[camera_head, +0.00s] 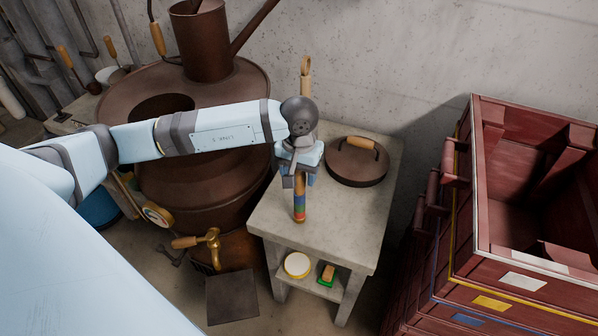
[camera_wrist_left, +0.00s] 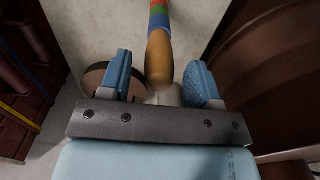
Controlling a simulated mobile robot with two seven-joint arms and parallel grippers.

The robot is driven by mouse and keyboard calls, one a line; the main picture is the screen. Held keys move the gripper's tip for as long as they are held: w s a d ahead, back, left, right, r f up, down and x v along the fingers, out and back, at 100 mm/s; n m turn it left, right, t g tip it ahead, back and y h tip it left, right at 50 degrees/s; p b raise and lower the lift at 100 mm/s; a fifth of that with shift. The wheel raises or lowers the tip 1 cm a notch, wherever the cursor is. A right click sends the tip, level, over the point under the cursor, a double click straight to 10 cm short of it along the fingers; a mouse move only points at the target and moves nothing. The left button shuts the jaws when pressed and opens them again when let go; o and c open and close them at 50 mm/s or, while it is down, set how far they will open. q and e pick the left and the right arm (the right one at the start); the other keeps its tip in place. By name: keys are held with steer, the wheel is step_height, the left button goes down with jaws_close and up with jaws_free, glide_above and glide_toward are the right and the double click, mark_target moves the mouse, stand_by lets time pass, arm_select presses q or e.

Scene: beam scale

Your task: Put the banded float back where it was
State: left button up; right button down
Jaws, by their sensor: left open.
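The banded float (camera_head: 299,205) is a slim wooden rod with red, green, blue and orange bands. It is over the front left part of the stone table (camera_head: 335,240); I cannot tell whether it stands or lies. In the left wrist view its plain wooden end (camera_wrist_left: 160,58) shows between my finger pads, with the bands at the top edge. My left gripper (camera_head: 300,165) is open at the float's upper end; in the wrist view (camera_wrist_left: 161,85) gaps show on both sides of the wood. My right gripper is out of view.
A round dark lid (camera_head: 357,162) with a wooden handle lies on the table, close to my left gripper. A wooden piece (camera_head: 306,68) rises behind the wrist. A brown vat (camera_head: 215,195) stands left, red crates (camera_head: 520,200) right. The table's front right is clear.

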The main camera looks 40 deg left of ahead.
arm_select(q)
step_height(320, 180, up, 11)
steer(key=b, duration=0.2)
steer(key=s+d+f+n+g+h, duration=0.15)
steer(key=s+d+n+h, duration=0.25)
steer(key=d+n+h, duration=0.5)
steer(key=s+d+f+n+g+h, duration=0.15)
steer(key=s+d+n+h, duration=0.25)
steer(key=d+h, duration=0.65)
steer(key=w+a+f+m+t+y, duration=0.15)
steer(key=f+m+t+y, duration=0.4)
steer(key=m+t, duration=0.75)
steer(key=w+a+f+m+t+y, duration=0.15)
steer(key=f+m+t+y, duration=0.45)
steer(key=m, duration=1.4)
steer(key=s+a+f+n+g+y, duration=0.2)
steer(key=s+f+n, duration=0.4)
steer(key=f+n, duration=0.1)
steer(key=s+a+f+n+g+y, duration=0.2)
steer(key=s+f+n+g, duration=0.1)
steer(key=s+f+n, duration=0.4)
step_height(320, 180, down, 3)
steer(key=shift+a+f+y, duration=0.1)
steer(key=shift+a+y, duration=0.2)
steer(key=shift+y, duration=0.1)
